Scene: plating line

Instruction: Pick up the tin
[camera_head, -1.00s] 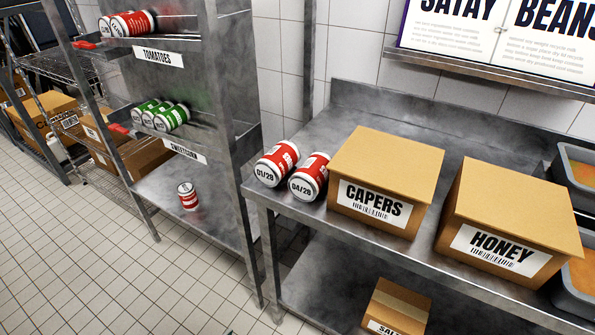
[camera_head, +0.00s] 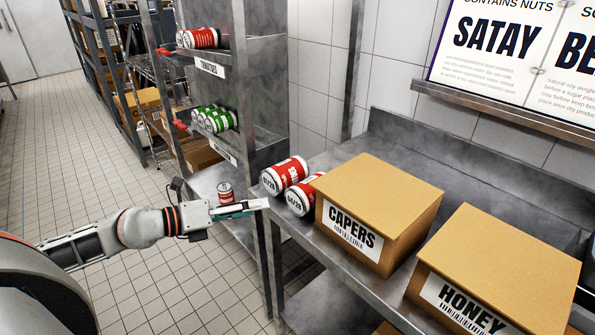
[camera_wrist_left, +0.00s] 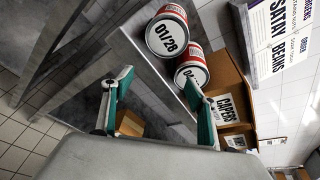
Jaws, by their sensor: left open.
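Two red tins with white ends lie on their sides at the left end of the steel table. The tin dated 01/28 (camera_head: 287,175) is farther back, and the tin dated 04/28 (camera_head: 302,197) lies beside the CAPERS box. My left gripper (camera_head: 262,204) is open and empty, just off the table's left front corner. In the left wrist view, the 01/28 tin (camera_wrist_left: 168,35) and the second tin (camera_wrist_left: 191,66) are beyond the green-padded fingers (camera_wrist_left: 156,84). Another red tin (camera_head: 225,192) stands upright on the rack's low shelf. My right gripper is not in view.
The CAPERS box (camera_head: 378,205) and HONEY box (camera_head: 500,270) stand on the steel table (camera_head: 415,150). The rack's upright (camera_head: 265,100) is close left of the tins. Its shelves hold red tins (camera_head: 201,38) and green tins (camera_head: 217,119). The table behind the boxes is clear.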

